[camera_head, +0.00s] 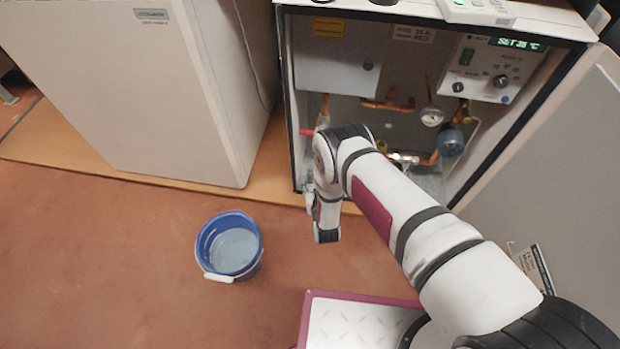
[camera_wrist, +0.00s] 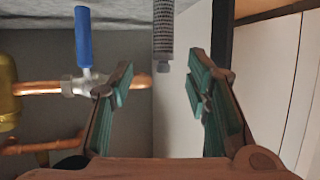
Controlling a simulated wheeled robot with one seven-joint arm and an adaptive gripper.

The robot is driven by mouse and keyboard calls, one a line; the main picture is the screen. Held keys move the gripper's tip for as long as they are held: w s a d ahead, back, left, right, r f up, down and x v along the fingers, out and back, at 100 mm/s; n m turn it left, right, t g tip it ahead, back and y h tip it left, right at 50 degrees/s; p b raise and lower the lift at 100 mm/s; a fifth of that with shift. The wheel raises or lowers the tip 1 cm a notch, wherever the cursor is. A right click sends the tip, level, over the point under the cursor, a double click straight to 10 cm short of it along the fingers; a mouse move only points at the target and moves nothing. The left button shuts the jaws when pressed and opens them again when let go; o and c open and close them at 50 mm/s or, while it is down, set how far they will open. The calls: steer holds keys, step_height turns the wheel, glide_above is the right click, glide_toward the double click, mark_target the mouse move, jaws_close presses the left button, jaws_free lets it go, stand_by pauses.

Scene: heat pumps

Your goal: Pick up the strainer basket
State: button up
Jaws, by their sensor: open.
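The strainer basket (camera_wrist: 163,30) appears to be the grey perforated cylinder at the top centre of the wrist view. It points down the picture and ends in a small pale tip; its upper end is cut off by the frame. My gripper (camera_wrist: 160,74) is open, with its two green-padded fingers spread left and right of the basket's line. The basket's tip lies between the fingertips in the picture, with clear gaps on both sides, and nothing is held. In the head view my arm reaches to the open cabinet's front; I cannot make out the basket or the fingers there.
A valve with a blue lever (camera_wrist: 84,35) sits on a copper pipe (camera_wrist: 38,88) left of the fingers. A pale wall (camera_wrist: 265,85) is close on the right. The open cabinet (camera_head: 335,70) holds pipes and a gauge (camera_head: 432,117). A blue bucket (camera_head: 207,262) stands on the floor.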

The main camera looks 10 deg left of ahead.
mark_target(311, 174)
steer(key=shift+b+x, duration=2)
steer(key=shift+x, duration=1.55)
steer(key=shift+a+r, duration=0.1)
steer(key=shift+a, duration=0.1)
steer(key=shift+s, duration=0.1)
jaws_close()
